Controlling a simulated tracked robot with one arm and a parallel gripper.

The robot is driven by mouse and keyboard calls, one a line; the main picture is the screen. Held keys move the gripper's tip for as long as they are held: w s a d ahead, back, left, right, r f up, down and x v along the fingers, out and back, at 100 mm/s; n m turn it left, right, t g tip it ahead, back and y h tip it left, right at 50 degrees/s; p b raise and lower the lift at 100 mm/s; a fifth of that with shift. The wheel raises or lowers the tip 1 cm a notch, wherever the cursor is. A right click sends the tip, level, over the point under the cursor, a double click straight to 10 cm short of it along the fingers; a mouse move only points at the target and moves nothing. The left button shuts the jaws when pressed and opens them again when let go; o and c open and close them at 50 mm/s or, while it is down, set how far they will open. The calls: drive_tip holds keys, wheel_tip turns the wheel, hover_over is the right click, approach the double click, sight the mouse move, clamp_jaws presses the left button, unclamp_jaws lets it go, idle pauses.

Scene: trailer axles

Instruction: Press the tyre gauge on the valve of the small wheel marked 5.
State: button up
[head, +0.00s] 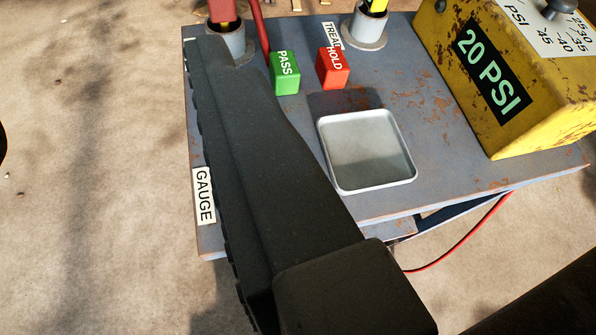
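My gripper (208,52) is a long black shape reaching from the bottom of the view to the upper left, above a grey bench. I cannot tell its two fingers apart, and I see nothing held in it. A white GAUGE label (203,196) lies at the bench's left edge, beside my gripper.
The bench (440,185) holds a green PASS block (285,80), a red HOLD block (333,75), an empty metal tray (365,150) and a yellow box (545,115) reading 20 PSI. Another cup (364,30) stands by a TREAD label. Open floor (90,180) lies left.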

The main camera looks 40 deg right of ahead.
wheel_tip(320, 180, down, 8)
drive_tip(key=s+d+m+g+h+p, duration=0.1)
drive_tip(key=s+d+p, duration=0.2)
drive_tip(key=shift+d+b+x, duration=0.15)
drive_tip(key=shift+b+x, duration=0.55)
drive_tip(key=shift+x, duration=2.55)
drive_tip(key=shift+d+b+x, duration=0.15)
drive_tip(key=shift+b+x, duration=0.5)
drive_tip(key=shift+x, duration=2.6)
drive_tip(key=shift+w+d+h, duration=0.15)
drive_tip(key=shift+w+h, duration=0.15)
clamp_jaws()
drive_tip(key=shift+r, duration=0.1)
